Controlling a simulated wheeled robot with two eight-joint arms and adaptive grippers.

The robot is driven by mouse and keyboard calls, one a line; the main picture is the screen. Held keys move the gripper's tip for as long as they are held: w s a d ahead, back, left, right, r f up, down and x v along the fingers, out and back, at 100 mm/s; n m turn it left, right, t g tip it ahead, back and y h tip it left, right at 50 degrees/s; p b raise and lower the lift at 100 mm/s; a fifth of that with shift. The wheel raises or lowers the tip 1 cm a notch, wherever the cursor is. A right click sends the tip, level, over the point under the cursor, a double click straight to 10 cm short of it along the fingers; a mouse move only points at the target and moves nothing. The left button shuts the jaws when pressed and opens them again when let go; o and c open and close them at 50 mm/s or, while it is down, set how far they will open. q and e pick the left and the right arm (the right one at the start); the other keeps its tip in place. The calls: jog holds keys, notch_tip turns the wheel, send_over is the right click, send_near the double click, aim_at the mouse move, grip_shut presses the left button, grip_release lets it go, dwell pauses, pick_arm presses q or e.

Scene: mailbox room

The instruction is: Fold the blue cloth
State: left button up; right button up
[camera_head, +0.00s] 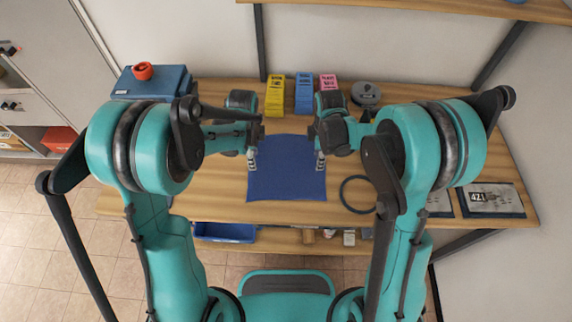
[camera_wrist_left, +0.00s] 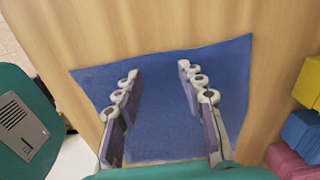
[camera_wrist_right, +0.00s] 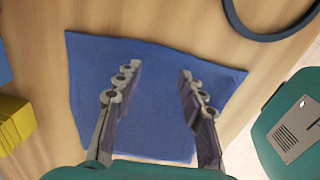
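The blue cloth (camera_head: 286,175) lies flat and spread out on the wooden table, roughly square with slightly uneven edges. It also shows in the left wrist view (camera_wrist_left: 160,110) and the right wrist view (camera_wrist_right: 150,100). My left gripper (camera_head: 252,163) is over the cloth's left edge in the head view; its fingers stand apart with nothing between them but cloth below (camera_wrist_left: 155,70). My right gripper (camera_head: 320,165) is over the cloth's right edge, also with fingers apart (camera_wrist_right: 160,70). I cannot tell whether the fingertips touch the cloth.
A black ring (camera_head: 357,194) lies right of the cloth. Yellow (camera_head: 275,95), blue (camera_head: 304,92) and pink (camera_head: 328,83) stacks stand behind it. A blue box with a red top (camera_head: 144,72) is at back left. Dark framed panels (camera_head: 491,201) lie at right.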

pick_arm(q)
jog(key=shift+f, duration=1)
pick_arm(e)
jog(key=shift+f, duration=1.05)
pick_arm(q)
jog(key=shift+f, duration=0.25)
pick_arm(e)
jog(key=shift+f, duration=0.2)
pick_arm(q)
jog(key=shift+s+r, duration=0.1)
jog(key=c, duration=0.5)
pick_arm(e)
jog(key=shift+s, duration=0.1)
jog(key=c, duration=0.5)
pick_arm(q)
grip_shut()
pick_arm(e)
grip_shut()
jog(key=shift+r, duration=0.1)
